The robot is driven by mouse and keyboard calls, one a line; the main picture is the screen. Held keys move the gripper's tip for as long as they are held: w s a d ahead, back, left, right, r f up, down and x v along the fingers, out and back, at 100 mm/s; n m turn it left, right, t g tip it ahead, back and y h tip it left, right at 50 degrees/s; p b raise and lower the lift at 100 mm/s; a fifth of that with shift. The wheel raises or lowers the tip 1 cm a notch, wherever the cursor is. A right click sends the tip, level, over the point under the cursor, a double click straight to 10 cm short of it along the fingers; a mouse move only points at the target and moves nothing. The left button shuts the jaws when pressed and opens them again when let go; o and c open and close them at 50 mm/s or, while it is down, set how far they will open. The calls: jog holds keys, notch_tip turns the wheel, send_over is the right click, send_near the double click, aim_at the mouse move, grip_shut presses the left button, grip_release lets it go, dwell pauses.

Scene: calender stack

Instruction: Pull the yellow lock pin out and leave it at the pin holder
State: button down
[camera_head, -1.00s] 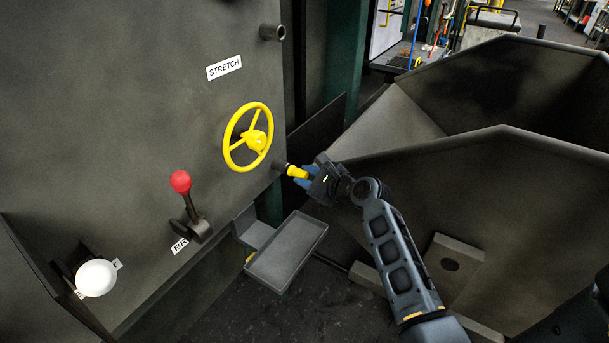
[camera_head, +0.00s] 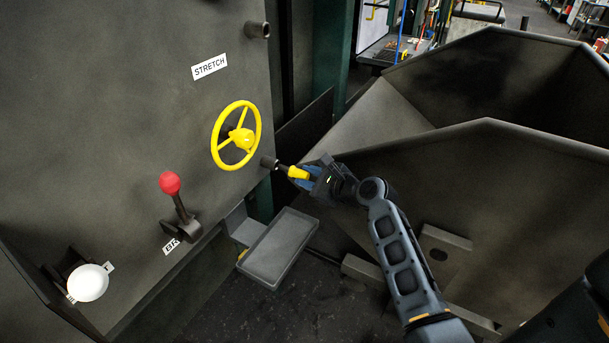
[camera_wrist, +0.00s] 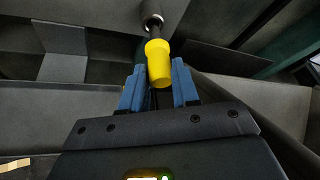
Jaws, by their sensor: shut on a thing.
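The yellow lock pin (camera_head: 298,173) has a yellow handle and a dark shaft. The shaft runs left to a short round socket (camera_head: 268,162) on the panel edge, right of and below the yellow handwheel (camera_head: 236,136). Its tip appears to be still inside the socket. My gripper (camera_head: 304,177) is shut on the handle from the right. In the wrist view the handle (camera_wrist: 158,62) sits between my blue fingers (camera_wrist: 157,90), with the dark shaft and the socket (camera_wrist: 152,20) beyond. I cannot tell for sure which part is the pin holder.
A shallow grey tray (camera_head: 290,240) on a bracket sits below the pin and looks empty. A stub tube (camera_head: 258,30) sticks out near the STRETCH label. A red-knobbed lever (camera_head: 170,183) is at left. Large grey sloped bins (camera_head: 480,170) stand close at right.

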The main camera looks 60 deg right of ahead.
jog(key=shift+s, duration=0.8)
dwell(0.4)
